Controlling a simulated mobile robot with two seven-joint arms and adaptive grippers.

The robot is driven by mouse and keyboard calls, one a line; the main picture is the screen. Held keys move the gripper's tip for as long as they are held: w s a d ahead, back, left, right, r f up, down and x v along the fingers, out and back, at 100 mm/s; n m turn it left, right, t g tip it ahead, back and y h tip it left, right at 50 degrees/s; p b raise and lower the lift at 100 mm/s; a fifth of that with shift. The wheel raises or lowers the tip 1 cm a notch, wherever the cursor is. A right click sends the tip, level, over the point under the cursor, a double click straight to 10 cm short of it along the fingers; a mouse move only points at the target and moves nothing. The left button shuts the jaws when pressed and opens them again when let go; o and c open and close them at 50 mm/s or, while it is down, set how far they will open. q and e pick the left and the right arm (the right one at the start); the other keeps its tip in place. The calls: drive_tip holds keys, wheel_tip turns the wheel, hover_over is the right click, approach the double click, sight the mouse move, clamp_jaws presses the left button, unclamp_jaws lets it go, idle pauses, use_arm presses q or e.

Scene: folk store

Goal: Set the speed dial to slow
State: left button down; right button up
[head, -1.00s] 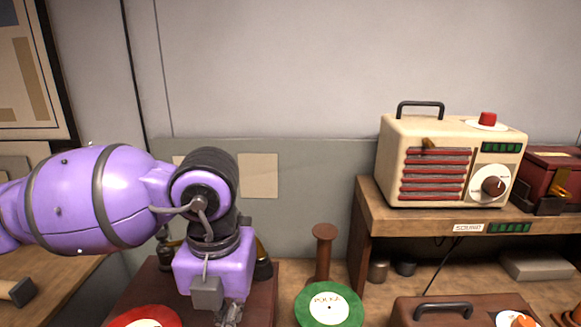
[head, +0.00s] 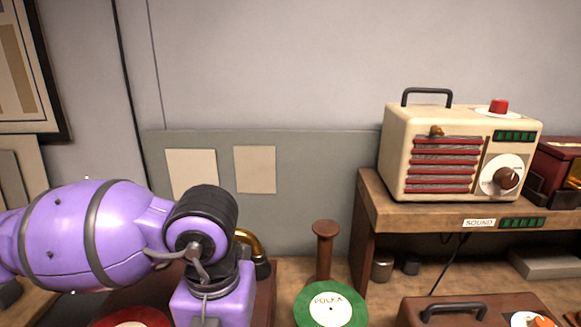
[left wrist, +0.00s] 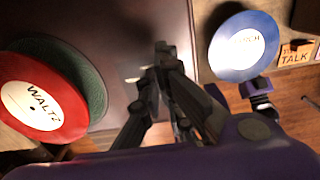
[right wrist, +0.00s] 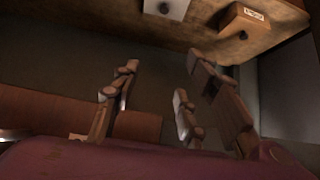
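I cannot make out a dial marked for speed; a small bright mark (left wrist: 133,80) lies on a dark brown surface (left wrist: 115,25) beside my left gripper (left wrist: 157,68). That gripper points at this surface, its dark fingers close together; whether they hold anything is unclear. In the head view its fingers are below the bottom edge. A cream radio (head: 400,150) with a brown knob (head: 507,179) on a white plate stands on a wooden shelf at right, apart from my left arm. My right gripper (right wrist: 160,66) is open and empty in the right wrist view.
A red WALTZ record (left wrist: 42,97) overlaps a green disc (left wrist: 88,75) left of my left gripper; a blue record (left wrist: 243,46) lies right. A green POLKA record (head: 330,306) and brown case (head: 475,310) lie in front. The wooden shelf (head: 400,215) carries a SOUND label.

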use_arm(q)
drive_tip(key=shift+s+a+f, duration=0.25)
drive_tip(key=shift+a+f, duration=0.05)
drive_tip(key=shift+a, duration=0.1)
use_arm(e)
drive_tip(key=shift+a, duration=0.2)
use_arm(q)
drive_tip(key=shift+a, duration=0.15)
use_arm(e)
drive_tip(key=shift+w+r, duration=0.1)
